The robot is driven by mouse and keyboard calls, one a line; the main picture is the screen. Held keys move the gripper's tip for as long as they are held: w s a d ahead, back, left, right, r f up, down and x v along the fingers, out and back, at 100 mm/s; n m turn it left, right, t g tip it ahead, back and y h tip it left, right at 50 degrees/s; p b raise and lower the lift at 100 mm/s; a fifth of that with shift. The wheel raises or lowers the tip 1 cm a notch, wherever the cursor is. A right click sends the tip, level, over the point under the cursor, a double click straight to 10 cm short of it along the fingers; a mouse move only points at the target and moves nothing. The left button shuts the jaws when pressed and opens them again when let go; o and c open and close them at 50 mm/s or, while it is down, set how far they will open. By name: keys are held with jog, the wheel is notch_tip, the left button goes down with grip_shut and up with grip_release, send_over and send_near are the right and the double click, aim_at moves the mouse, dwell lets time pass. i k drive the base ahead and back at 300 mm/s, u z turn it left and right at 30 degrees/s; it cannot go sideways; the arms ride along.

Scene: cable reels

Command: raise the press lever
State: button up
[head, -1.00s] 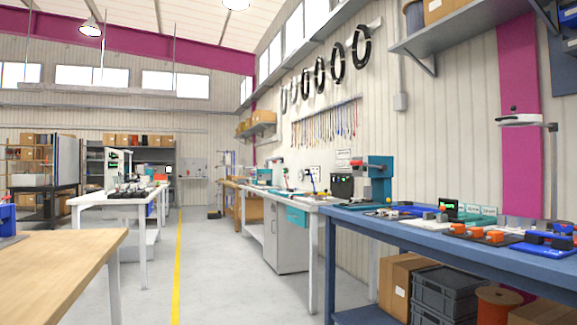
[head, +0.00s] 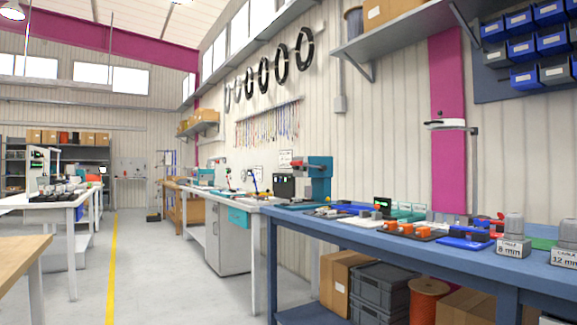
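A teal and dark press-like machine (head: 316,181) stands upright at the far left end of the blue workbench (head: 345,233). I cannot make out a lever on it or its position at this distance. A second, smaller teal machine (head: 218,172) stands farther back on the white bench, and its details are too small to tell. My gripper is not in view.
Orange parts (head: 406,228), a blue fixture (head: 467,238) and labelled grey weights (head: 514,238) sit on the workbench. Grey crates (head: 379,290) and a copper-coloured reel (head: 428,298) lie beneath. A wooden table (head: 20,260) is at left. The aisle floor (head: 150,270) is clear.

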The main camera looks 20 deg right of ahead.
aim_at(298, 162)
jog(key=i, duration=3.45)
jog(key=z, duration=1.2)
